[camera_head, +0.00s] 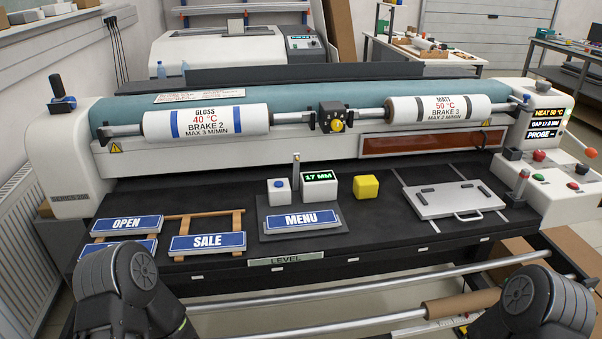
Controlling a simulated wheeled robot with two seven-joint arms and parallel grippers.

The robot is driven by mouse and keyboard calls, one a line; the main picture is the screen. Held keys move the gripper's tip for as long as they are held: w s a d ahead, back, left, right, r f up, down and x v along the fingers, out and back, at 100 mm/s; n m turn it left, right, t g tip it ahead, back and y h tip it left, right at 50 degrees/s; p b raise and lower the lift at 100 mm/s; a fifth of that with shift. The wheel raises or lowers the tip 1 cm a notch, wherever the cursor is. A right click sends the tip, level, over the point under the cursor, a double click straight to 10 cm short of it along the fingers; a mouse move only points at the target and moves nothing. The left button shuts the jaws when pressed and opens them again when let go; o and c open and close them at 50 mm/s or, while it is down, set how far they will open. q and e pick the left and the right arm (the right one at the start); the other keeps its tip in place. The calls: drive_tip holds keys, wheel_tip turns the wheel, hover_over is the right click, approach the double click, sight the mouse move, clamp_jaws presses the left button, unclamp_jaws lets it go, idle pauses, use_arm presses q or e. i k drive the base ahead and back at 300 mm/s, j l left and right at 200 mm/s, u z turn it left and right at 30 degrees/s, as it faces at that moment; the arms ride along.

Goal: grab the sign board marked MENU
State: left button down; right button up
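The sign board marked MENU (301,221) is a blue plate with white letters and a pale border. It lies on a dark grey pad (329,232) on the black table, near the middle front. A sign marked SALE (208,242) lies to its left on a wooden rack. A sign marked OPEN (127,225) lies further left, with another blue sign (118,247) in front of it, partly hidden by my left arm. Only dark links of my arms show at the bottom left and bottom right. Neither gripper's fingers are in view.
Behind the MENU sign stand a white block with a blue button (279,191), a gauge reading 17 MM (319,188) and a yellow cube (366,187). A silver plate with a handle (452,201) lies right. Metal rollers (365,285) run along the front.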

sight(310, 220)
drive_tip(key=i+j, duration=0.2)
drive_tip(key=i, duration=0.2)
drive_tip(key=j+z, duration=0.15)
drive_tip(key=z, duration=0.3)
drive_tip(key=k+j+z, duration=0.1)
drive_tip(key=z, duration=0.35)
drive_tip(key=k+j+z, duration=0.1)
drive_tip(key=z, duration=0.35)
drive_tip(key=i+j, duration=0.2)
drive_tip(key=i, duration=0.05)
